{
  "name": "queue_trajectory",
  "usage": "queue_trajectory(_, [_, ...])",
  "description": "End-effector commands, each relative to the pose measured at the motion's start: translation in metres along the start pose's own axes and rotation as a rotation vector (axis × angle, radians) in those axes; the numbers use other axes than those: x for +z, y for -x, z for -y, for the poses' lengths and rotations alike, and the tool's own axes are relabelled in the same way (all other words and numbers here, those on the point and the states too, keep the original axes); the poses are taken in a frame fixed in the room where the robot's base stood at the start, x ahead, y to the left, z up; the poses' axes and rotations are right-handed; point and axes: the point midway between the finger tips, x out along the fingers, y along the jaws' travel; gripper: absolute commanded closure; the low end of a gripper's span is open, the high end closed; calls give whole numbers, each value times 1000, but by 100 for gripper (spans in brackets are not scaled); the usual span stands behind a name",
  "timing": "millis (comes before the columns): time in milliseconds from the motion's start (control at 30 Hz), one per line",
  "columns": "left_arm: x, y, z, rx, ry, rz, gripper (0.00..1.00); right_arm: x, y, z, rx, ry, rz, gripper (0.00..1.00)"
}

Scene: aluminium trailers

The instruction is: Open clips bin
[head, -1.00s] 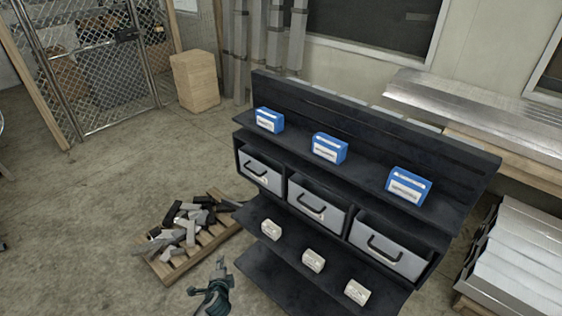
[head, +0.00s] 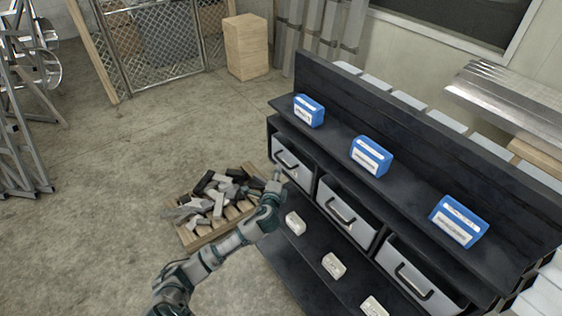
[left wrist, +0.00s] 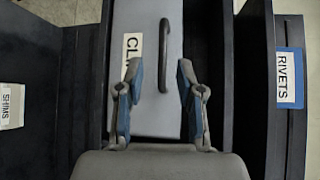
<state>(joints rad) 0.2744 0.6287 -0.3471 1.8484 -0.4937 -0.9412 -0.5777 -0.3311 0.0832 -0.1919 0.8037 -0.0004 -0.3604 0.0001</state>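The clips bin, a grey drawer with a dark curved handle, is the leftmost of the bins in the rack in the head view (head: 296,168). In the left wrist view the bin front (left wrist: 150,105) carries a partly covered label that starts "CLI", and its handle (left wrist: 164,55) stands between and beyond my fingers. My left gripper (head: 277,176) is in front of this bin in the head view. Its fingers also show in the left wrist view (left wrist: 158,70), spread apart with nothing seen gripped. Whether they touch the handle is unclear. My right gripper is out of view.
Blue boxes stand on the shelf above, one labelled RIVETS (left wrist: 287,78). White boxes sit on the shelf below, one labelled SHIMS (left wrist: 11,106). A pallet with metal offcuts (head: 215,200) lies left of the rack.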

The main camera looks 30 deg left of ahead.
Motion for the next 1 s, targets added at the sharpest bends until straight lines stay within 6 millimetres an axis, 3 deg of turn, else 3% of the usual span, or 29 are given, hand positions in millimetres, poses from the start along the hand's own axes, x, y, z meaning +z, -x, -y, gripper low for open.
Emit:
queue_trajectory(100, [-1, -28, 1, 0, 1, 1, 63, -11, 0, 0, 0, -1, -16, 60])
queue_trajectory(333, [-1, -67, 0, 0, 1, 0, 63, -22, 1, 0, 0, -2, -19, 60])
queue_trajectory(500, [0, -79, 0, 0, 2, -1, 63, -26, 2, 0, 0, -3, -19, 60])
queue_trajectory(767, [0, -80, 0, 0, 2, -2, 63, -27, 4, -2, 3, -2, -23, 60])
queue_trajectory(800, [0, -80, 0, 0, 2, -2, 65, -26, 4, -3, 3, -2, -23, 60])
queue_trajectory(933, [0, -80, 0, 0, 2, -2, 98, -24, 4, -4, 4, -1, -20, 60])
queue_trajectory(1000, [-1, -80, 0, 1, 1, -2, 100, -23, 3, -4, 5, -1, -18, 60])
